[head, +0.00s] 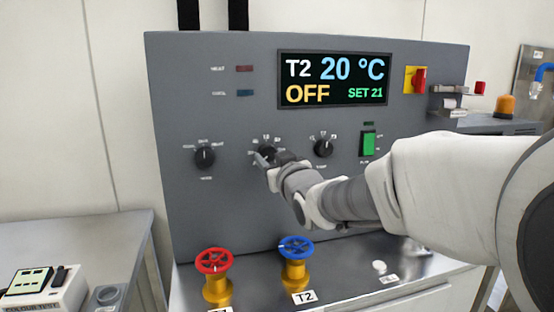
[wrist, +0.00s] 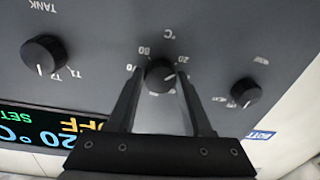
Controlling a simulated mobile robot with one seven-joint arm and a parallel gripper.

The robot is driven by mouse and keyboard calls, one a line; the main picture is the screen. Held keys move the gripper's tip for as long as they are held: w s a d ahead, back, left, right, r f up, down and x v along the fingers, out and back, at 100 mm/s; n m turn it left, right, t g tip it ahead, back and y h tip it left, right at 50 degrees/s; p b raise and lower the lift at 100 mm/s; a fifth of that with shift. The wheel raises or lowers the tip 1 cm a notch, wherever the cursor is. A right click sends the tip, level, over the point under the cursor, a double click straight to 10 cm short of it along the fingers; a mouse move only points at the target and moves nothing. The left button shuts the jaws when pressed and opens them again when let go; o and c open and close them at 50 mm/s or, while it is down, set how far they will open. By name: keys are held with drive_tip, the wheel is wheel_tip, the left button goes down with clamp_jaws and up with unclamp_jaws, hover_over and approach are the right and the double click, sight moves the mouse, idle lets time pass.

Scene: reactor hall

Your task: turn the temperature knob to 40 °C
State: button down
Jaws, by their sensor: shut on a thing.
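The temperature knob (wrist: 160,73) is a black round knob on the grey panel, with a °C label and a number scale around it. My gripper (wrist: 159,76) is shut on it, one finger on each side, in the wrist view, which shows the panel upside down. A short light pointer mark shows on the knob's face. In the head view my gripper (head: 265,159) partly hides the knob. The display (head: 333,79) reads T2, 20 °C, OFF and SET 21.
A mode knob (head: 204,157) stands left of the temperature knob and a tank knob (head: 323,148) right of it. A green switch (head: 368,141) is further right. Red (head: 213,261) and blue (head: 297,248) valve wheels stand below on the ledge.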

drive_tip(key=m+b, duration=0.2)
drive_tip(key=m, duration=0.1)
drive_tip(key=m+b, duration=0.1)
drive_tip(key=shift+f+m, duration=0.25)
drive_tip(key=shift+m, duration=0.05)
drive_tip(key=m+b, duration=0.2)
drive_tip(key=m, duration=0.2)
drive_tip(key=shift+a+m+t, duration=0.15)
drive_tip(key=shift+m+t, duration=0.15)
drive_tip(key=m+b, duration=0.2)
drive_tip(key=m, duration=0.2)
drive_tip(key=shift+s+a+r+m+h+b, duration=0.1)
drive_tip(key=shift+m+h+b, duration=0.15)
drive_tip(key=shift+m+b, duration=0.7)
drive_tip(key=shift+a+r+m+h+b, duration=0.1)
drive_tip(key=shift+m+h+b, duration=0.2)
drive_tip(key=shift+m, duration=1.15)
drive_tip(key=shift+c, duration=1.6)
unclamp_jaws()
drive_tip(key=shift+s+d, duration=0.1)
